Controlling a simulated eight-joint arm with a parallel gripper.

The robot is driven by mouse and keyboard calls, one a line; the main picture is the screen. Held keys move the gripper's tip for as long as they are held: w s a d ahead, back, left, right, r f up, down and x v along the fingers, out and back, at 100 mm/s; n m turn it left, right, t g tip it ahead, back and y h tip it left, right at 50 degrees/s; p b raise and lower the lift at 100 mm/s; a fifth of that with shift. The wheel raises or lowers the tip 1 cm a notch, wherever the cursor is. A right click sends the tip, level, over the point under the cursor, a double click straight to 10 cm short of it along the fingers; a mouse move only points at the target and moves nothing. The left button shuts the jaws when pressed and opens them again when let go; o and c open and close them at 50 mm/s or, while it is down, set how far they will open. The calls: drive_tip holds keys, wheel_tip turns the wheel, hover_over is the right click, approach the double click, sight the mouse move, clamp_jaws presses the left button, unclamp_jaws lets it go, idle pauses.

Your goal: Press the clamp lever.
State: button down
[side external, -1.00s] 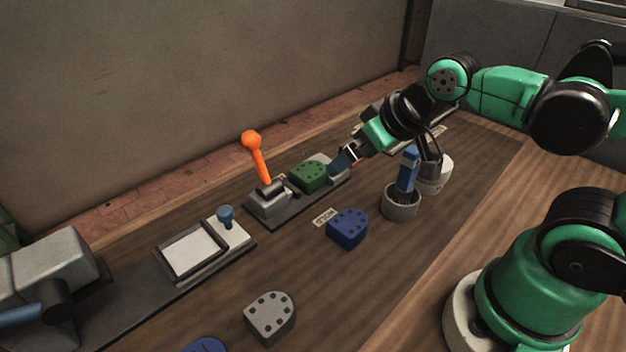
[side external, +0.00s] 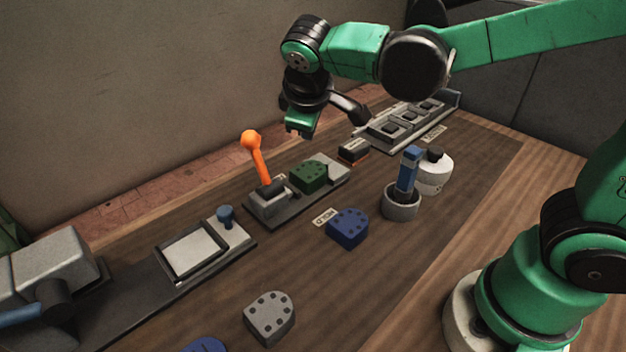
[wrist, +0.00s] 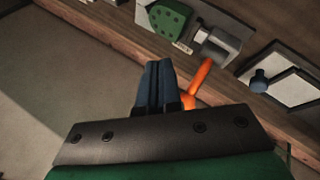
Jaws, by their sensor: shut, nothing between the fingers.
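The orange clamp lever (side external: 257,158) stands up, slightly tilted, from a grey clamp block (side external: 268,200) on a dark base plate. A green heel-shaped block (side external: 308,176) sits on the same plate just right of the clamp. My gripper (side external: 303,135) hangs above and behind the green block, to the right of the lever and apart from it. In the wrist view my blue fingers (wrist: 156,84) are shut together and empty.
A blue heel block (side external: 348,228) and a grey one (side external: 269,318) lie on the table. A blue-handled tool stands in a round cup (side external: 401,206). A framed plate with a blue knob (side external: 227,215) is left of the clamp. A wall (side external: 150,90) rises behind.

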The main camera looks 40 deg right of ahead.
sight(257, 143)
drive_tip(key=w+a+n+h, duration=0.1)
drive_tip(key=w+a, duration=0.1)
drive_tip(key=w+a+f+n+h, duration=0.1)
drive_tip(key=w+a+h, duration=0.1)
drive_tip(key=a, duration=0.1)
drive_tip(key=w+a+f+n+h, duration=0.1)
drive_tip(key=w+a, duration=0.1)
drive_tip(key=shift+a+t+h, duration=0.15)
drive_tip(key=shift+t+h, duration=0.25)
drive_tip(key=a+f+h, duration=0.1)
drive_tip(key=a, duration=0.1)
drive_tip(key=a+f+n+t+h, duration=0.1)
drive_tip(key=a, duration=0.1)
drive_tip(key=a+f+h, duration=0.1)
drive_tip(key=a, duration=0.2)
drive_tip(key=shift+s+f+h, duration=0.3)
drive_tip(key=shift+s+h, duration=0.1)
drive_tip(key=shift+s+a+f+t+h, duration=0.2)
drive_tip(key=shift+a+f+t+h, duration=0.1)
drive_tip(key=shift+a+t, duration=0.1)
drive_tip(key=shift+d, duration=0.1)
drive_tip(key=x, duration=1)
